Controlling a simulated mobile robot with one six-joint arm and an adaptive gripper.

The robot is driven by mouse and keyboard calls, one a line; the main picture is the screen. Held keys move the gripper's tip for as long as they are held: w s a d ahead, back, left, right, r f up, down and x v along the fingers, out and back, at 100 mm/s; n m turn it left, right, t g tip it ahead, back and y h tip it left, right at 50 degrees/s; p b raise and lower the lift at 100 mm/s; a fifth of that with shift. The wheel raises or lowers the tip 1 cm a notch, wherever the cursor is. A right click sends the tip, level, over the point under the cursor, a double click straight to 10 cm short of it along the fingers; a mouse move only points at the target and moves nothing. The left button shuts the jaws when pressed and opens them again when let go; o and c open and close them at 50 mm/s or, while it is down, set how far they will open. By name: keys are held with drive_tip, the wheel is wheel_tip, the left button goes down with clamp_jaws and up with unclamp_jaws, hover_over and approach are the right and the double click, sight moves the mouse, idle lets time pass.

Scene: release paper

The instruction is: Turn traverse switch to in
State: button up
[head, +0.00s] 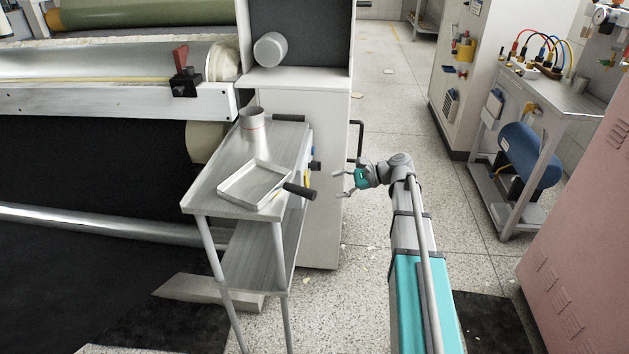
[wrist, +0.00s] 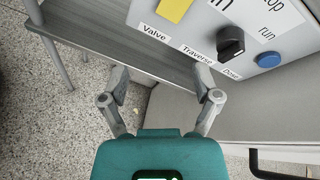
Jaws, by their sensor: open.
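The traverse switch (wrist: 231,42) is a black rotary knob on a white panel in the wrist view, up and right of the printed word "Traverse". Partly cut-off lettering, seemingly "in", stands above it; its exact pointer direction is hard to tell. My gripper (wrist: 162,80) is open and empty, below and left of the knob and apart from it. In the head view my gripper (head: 350,186) is right of the white cabinet's (head: 330,215) side. The small controls there are mostly seen edge-on.
A blue button (wrist: 268,59) is right of the knob, and a yellow piece (wrist: 174,9) is up left. A metal cart (head: 205,190) with a tray (head: 240,183) and a can (head: 252,133) stands left of the cabinet. A black handle (head: 360,140) sticks out nearby. Floor lies open behind.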

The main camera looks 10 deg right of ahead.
sight(316, 165)
drive_tip(key=w+d+r+m+t+y+b, duration=0.1)
drive_tip(key=w+d+m+t+y+b, duration=0.1)
drive_tip(key=d, duration=0.6)
drive_tip(key=shift+w+m+t+y+b, duration=0.3)
drive_tip(key=shift+w+m+y+b, duration=0.5)
drive_tip(key=shift+w+m+b, duration=0.45)
drive_tip(key=shift+a, duration=0.1)
drive_tip(key=shift+x, duration=6.8)
drive_tip(key=shift+w, duration=0.1)
clamp_jaws()
